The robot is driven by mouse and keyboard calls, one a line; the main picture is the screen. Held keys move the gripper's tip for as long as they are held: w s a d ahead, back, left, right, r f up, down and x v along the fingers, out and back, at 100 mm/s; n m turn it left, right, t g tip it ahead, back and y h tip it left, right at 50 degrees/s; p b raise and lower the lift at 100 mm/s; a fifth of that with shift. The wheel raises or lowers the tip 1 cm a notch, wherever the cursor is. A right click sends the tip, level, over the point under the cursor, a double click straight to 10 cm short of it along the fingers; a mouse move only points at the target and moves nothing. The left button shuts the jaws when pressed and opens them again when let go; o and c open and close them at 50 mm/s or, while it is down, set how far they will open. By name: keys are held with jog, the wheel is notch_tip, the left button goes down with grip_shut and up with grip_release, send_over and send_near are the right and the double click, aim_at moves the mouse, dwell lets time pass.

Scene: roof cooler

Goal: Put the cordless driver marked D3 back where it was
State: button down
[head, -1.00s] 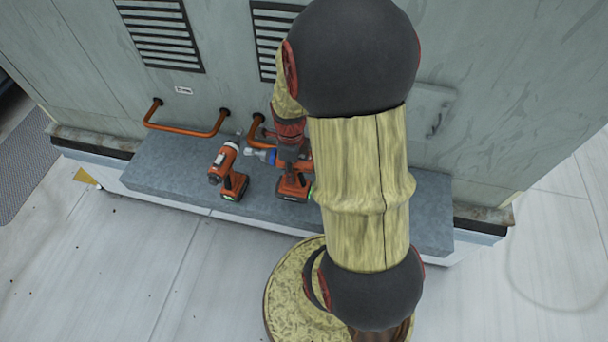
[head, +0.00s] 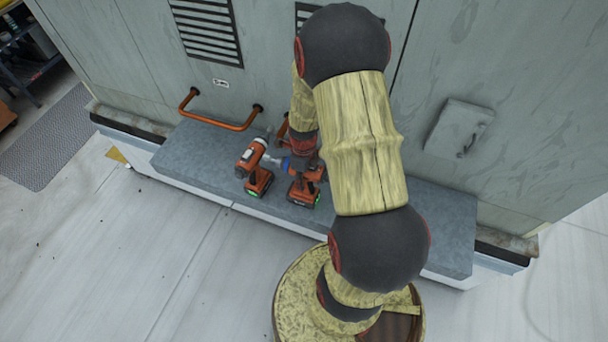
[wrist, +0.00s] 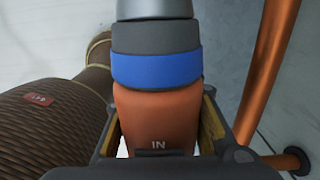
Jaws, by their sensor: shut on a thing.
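My gripper (head: 303,160) is shut on an orange and dark cordless driver (head: 304,193) with a blue collar. The held driver stays battery-down, its silver nose pointing left in the head view. In the wrist view the orange body of this driver (wrist: 158,118) sits between the fingers, its blue collar and grey nose beyond. Letters "IN" show on it; I cannot read D3. A second orange driver (head: 251,156) stands on the grey ledge just left of it. The two look very close; I cannot tell if they touch, or whether the held one rests on the ledge.
The grey ledge (head: 205,160) runs along the cooler wall (head: 350,60). An orange pipe handle (head: 225,124) juts from the wall behind the drivers; an orange pipe also passes close on the right in the wrist view (wrist: 268,75). The ledge's left end is clear.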

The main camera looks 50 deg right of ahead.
jog(key=shift+f, duration=0.2)
jog(key=c, duration=1.2)
grip_release()
jog(key=shift+c, duration=0.2)
